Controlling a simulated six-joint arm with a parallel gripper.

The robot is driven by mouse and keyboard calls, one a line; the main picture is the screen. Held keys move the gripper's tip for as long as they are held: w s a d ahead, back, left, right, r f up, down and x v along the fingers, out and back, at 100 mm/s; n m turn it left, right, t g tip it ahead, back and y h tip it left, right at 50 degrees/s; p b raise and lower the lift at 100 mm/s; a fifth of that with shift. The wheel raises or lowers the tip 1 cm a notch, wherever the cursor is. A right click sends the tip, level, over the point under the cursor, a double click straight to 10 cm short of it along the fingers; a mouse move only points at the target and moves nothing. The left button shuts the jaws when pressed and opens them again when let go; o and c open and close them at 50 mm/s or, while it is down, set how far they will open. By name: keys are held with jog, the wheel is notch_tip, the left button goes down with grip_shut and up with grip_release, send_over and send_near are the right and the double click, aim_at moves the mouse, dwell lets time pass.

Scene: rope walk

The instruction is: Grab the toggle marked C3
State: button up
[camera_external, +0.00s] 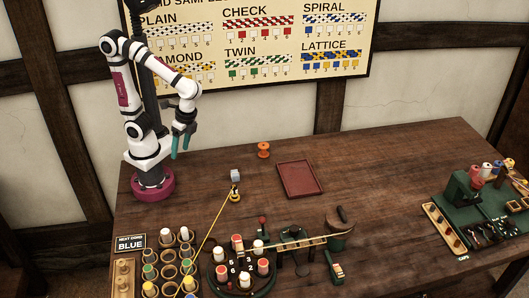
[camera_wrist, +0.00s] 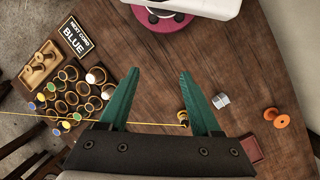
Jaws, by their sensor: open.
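My gripper (camera_external: 181,144) hangs above the back left of the table with its teal fingers pointing down. In the wrist view its two fingers (camera_wrist: 160,72) stand wide apart with nothing between them. I cannot read a C3 mark on anything, so I cannot tell which thing is the toggle. A rack of round cups (camera_external: 168,262) with coloured pieces stands at the front left and also shows in the wrist view (camera_wrist: 70,99). A dark round disk (camera_external: 219,275) with red and white numbered pegs stands beside it. My gripper is apart from both.
A yellow cord runs from the rack to a small weight (camera_external: 235,193). A sign reading BLUE (camera_external: 131,243) stands front left. The middle right of the table is clear.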

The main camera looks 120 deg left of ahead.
jog(key=w+a+f+n+h, duration=0.4)
jog(key=w+a+n+h, duration=0.25)
jog(key=n, duration=0.45)
jog(key=n+t+h, duration=0.4)
jog(key=n+t, duration=0.6)
jog(key=n, duration=0.2)
send_near(234, 193)
jog(key=shift+n+y, duration=0.25)
jog(key=shift+n, duration=0.15)
jog(key=x, duration=1.1)
jog(key=shift+s+d+r, duration=0.1)
jog(key=shift+d+r, duration=0.05)
jog(key=shift+r, duration=0.15)
jog(key=shift+w+d+f, duration=0.15)
jog(key=shift+w+d, duration=0.1)
grip_shut()
